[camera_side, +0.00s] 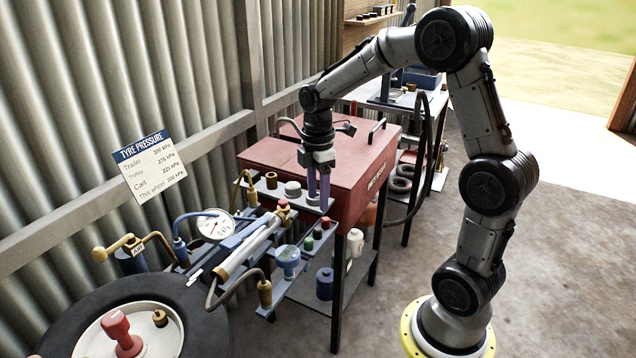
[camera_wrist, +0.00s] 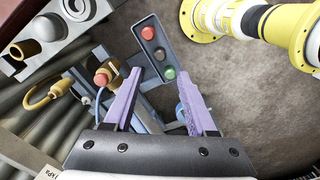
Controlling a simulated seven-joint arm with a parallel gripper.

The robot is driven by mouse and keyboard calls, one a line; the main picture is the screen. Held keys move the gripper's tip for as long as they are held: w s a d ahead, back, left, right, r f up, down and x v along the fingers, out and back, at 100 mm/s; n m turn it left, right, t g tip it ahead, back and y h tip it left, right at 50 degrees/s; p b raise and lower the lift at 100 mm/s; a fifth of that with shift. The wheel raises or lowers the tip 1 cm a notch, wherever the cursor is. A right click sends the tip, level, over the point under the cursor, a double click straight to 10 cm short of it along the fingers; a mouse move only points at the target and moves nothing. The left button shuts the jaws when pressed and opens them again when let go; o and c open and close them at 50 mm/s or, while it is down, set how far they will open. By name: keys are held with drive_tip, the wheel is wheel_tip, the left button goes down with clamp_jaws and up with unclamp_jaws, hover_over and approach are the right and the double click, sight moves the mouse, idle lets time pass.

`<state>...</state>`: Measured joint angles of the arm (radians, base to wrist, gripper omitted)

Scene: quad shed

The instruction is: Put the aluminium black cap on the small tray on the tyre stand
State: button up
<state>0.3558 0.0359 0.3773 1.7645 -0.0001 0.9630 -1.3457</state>
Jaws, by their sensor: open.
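My gripper (camera_side: 318,198) has two purple fingers pointing down, apart and empty; they also show in the wrist view (camera_wrist: 160,74). It hangs beside the front edge of a grey ledge (camera_side: 248,185) carrying a brass piece (camera_side: 271,180), a silver domed cap (camera_side: 292,188) and a grey piece close to the fingers. In the wrist view, a silver piece with a dark middle (camera_wrist: 76,7) is cut by the top edge; I cannot tell if it is the aluminium black cap. A narrow grey tray (camera_wrist: 138,27) holds a red cap (camera_wrist: 148,33), a pale cap (camera_wrist: 160,54) and a green cap (camera_wrist: 169,73).
A tyre (camera_side: 65,312) with a white hub lies at the lower left. A pressure gauge (camera_side: 214,226), hoses and a blue-grey canister (camera_side: 288,260) crowd the stand. A red toolbox (camera_side: 345,185) stands behind my gripper. Bare concrete floor is at the right.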

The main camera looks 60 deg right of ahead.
drive_tip(key=s+a+r+m+t, duration=0.2)
drive_tip(key=s+a+r+m, duration=0.3)
drive_tip(key=r, duration=0.4)
drive_tip(key=s+a+m+t, duration=0.3)
drive_tip(key=s+a+m, duration=0.3)
drive_tip(key=s, duration=0.6)
drive_tip(key=shift+s+a+t, duration=0.3)
drive_tip(key=shift+a, duration=0.5)
